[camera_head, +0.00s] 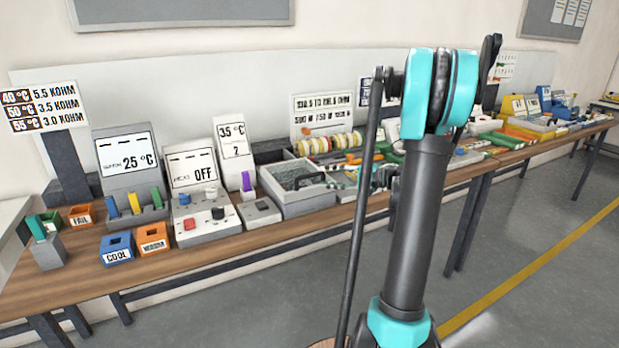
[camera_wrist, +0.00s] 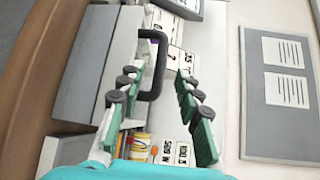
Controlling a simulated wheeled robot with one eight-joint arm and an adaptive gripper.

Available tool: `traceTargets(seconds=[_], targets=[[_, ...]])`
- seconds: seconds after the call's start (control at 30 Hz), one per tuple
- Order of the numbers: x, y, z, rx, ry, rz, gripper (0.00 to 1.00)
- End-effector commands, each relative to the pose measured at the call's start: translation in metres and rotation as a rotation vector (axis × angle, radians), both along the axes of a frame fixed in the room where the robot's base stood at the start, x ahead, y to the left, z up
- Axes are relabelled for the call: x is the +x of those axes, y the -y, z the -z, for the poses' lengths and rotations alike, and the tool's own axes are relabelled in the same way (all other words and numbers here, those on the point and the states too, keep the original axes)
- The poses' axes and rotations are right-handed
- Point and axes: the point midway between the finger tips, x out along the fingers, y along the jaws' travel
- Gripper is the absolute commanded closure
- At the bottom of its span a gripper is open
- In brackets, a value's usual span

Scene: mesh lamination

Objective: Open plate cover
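A grey box (camera_head: 303,205) stands near the middle of the bench in the head view. Its top looks like a speckled grey cover (camera_head: 292,172) with a dark handle (camera_head: 313,180). In the wrist view the black loop handle (camera_wrist: 161,50) stands out from a grey surface (camera_wrist: 97,65) at left. My gripper (camera_wrist: 160,72) is open, with green pads on both fingers. The handle lies near the fingertips, partly in the gap and close to the left finger; I cannot tell whether they touch.
A control unit reading OFF (camera_head: 205,215), a 25 °C display unit (camera_head: 128,165) and blue and orange bins (camera_head: 117,248) stand left of the box. Coloured spools (camera_head: 325,143) are behind it. Equipment crowds the bench to the right. The floor in front is clear.

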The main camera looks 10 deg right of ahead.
Motion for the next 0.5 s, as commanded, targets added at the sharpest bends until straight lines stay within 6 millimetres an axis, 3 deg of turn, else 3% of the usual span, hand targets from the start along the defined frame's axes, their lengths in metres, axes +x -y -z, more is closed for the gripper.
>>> traceTargets(seconds=[0.2,0.5], targets=[[0.017,-0.036,0.005,0.000,-0.001,-0.004,0.66],[0.029,-0.058,0.009,0.001,-0.001,-0.001,0.66]])
